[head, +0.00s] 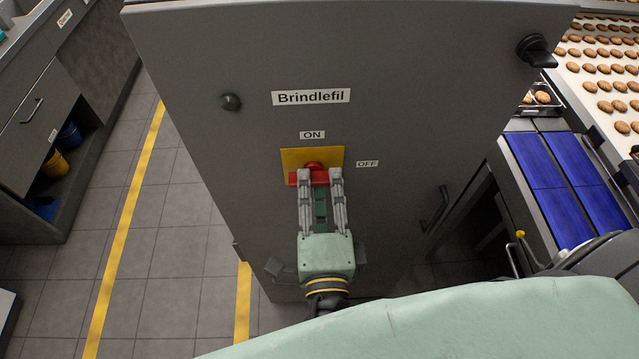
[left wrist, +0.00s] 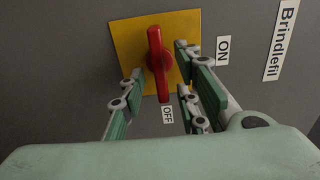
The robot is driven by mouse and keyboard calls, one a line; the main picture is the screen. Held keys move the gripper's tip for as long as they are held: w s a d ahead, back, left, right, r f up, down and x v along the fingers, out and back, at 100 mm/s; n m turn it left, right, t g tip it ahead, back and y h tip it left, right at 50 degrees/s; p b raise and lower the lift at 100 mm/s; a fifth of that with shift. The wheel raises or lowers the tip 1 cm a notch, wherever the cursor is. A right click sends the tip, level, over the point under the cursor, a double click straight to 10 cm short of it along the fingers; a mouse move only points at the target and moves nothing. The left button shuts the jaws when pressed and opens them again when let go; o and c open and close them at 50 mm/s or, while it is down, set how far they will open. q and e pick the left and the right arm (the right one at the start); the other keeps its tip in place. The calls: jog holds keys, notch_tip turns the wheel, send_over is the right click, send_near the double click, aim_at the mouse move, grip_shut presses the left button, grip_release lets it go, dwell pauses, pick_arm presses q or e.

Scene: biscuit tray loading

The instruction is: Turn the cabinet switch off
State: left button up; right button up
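The cabinet switch is a red handle (head: 314,166) on a yellow plate (head: 291,158) on the grey cabinet front (head: 220,50). In the left wrist view, the red handle (left wrist: 158,62) lies with its long end beside the OFF label (left wrist: 167,114), and the ON label (left wrist: 223,50) is off to its side. In the head view, the ON label (head: 312,134) is above the plate and the OFF label (head: 367,164) is to its right. My left gripper (head: 320,182) is in front of the switch, its fingers open and apart on either side of the handle. My right gripper is not in view.
A black knob (head: 537,50) and a dark round button (head: 230,102) stick out from the cabinet. A blue-surfaced conveyor (head: 545,170) and rows of biscuits (head: 605,85) are on the right. Tiled floor with yellow lines (head: 125,225) is clear on the left.

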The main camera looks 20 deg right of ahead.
pick_arm(q)
jog(key=v, duration=1.1)
jog(key=shift+s, duration=0.1)
